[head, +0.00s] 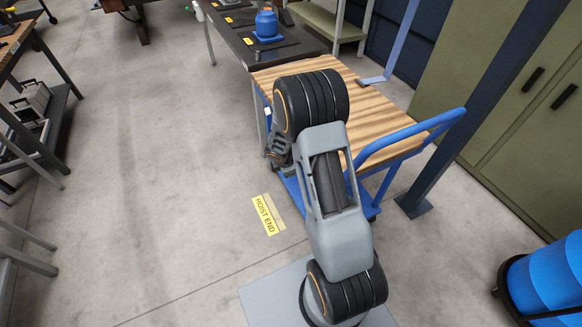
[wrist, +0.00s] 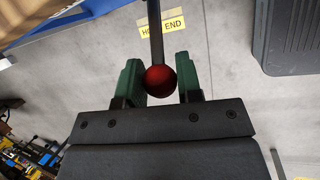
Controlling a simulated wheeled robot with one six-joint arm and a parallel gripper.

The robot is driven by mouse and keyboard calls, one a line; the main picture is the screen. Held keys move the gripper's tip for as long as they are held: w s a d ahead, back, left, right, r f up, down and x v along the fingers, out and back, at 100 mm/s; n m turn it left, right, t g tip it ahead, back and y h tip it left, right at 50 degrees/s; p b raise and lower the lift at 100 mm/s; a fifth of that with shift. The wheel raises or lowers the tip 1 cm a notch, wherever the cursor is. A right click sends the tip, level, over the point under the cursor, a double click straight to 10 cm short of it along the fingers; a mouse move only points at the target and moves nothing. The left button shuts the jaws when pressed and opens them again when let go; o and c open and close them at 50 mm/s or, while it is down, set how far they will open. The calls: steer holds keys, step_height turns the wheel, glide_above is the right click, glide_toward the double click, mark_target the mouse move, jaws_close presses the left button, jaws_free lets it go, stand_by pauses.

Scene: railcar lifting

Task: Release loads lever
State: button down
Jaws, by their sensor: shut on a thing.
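In the wrist view, a dark lever rod (wrist: 155,35) ends in a red ball knob (wrist: 160,81). The knob sits between the two green fingers of my gripper (wrist: 160,76), with a finger against each side, so my gripper is shut on the lever at its knob. In the head view my arm covers most of this area. Neither the lever nor the fingertips can be made out there. The lever's base is not visible in either view.
A blue cart (head: 437,121) with a wooden top (head: 375,112) stands beside my arm. A yellow "HOIST END" label (head: 264,215) lies on the floor, also in the wrist view (wrist: 162,25). A blue post (head: 485,105) stands right. Floor to the left (head: 150,180) is clear.

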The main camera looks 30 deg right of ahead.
steer(key=shift+w+r, duration=0.15)
steer(key=shift+w, duration=0.05)
steer(key=c, duration=1.1)
jaws_free()
steer(key=o, duration=0.3)
steer(key=shift+s, duration=0.15)
steer(key=p+v, duration=0.3)
steer(key=v, duration=1)
steer(key=shift+a+r, duration=0.1)
steer(key=shift+r, duration=0.2)
